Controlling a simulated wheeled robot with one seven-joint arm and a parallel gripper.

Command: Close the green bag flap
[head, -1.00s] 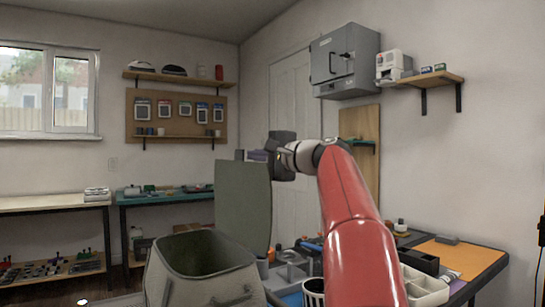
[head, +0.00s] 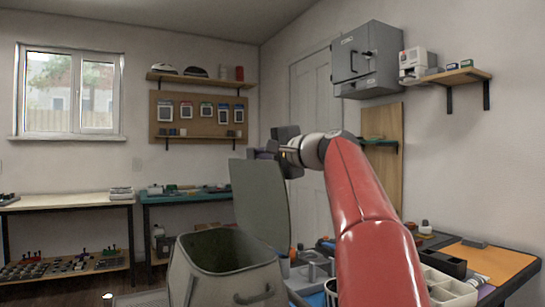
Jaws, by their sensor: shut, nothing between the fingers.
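The green bag (head: 228,279) stands upright at the bottom centre of the head view, its top open and its dark inside showing. Its flap (head: 260,197) stands up, raised from the far right side of the opening and tilted a little. My gripper (head: 262,152) is at the upper right edge of the flap, at the end of my red arm. It is shut with nothing in it. I cannot tell whether its fingers touch the flap, as the fingertips are small and partly behind it.
A workbench (head: 505,289) with trays, tools and an orange mat lies right of the bag, partly behind my arm. A teal bench (head: 190,197) and a pale bench (head: 65,201) stand at the back left. A grey cabinet (head: 367,60) hangs on the right wall.

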